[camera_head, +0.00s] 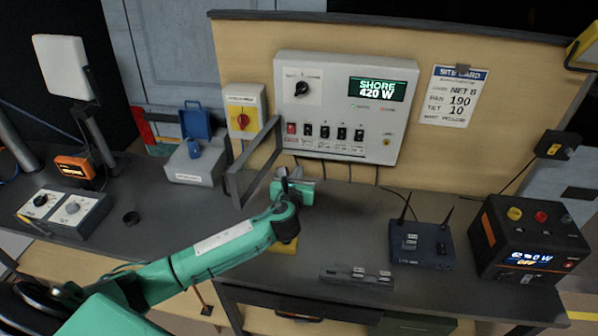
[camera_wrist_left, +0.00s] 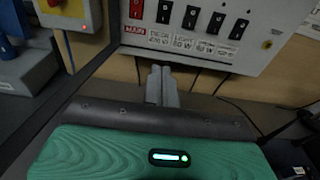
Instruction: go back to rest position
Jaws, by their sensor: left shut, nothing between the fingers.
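My left arm, green, reaches in from the lower left of the head view. Its gripper (camera_head: 291,178) is above the dark bench (camera_head: 340,215), in front of the lower left part of the grey power panel (camera_head: 345,105). In the left wrist view, the two grey fingers (camera_wrist_left: 162,86) are together with nothing between them, below the panel's row of black switches (camera_wrist_left: 190,18) and red main switch. I cannot tell the exact gap between fingertips and panel. My right gripper is in neither view.
A dark metal frame (camera_head: 240,180) stands just left of the gripper, beside a yellow box with a red knob (camera_head: 244,112). A router with antennas (camera_head: 418,243) and a black power unit (camera_head: 530,238) stand at right.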

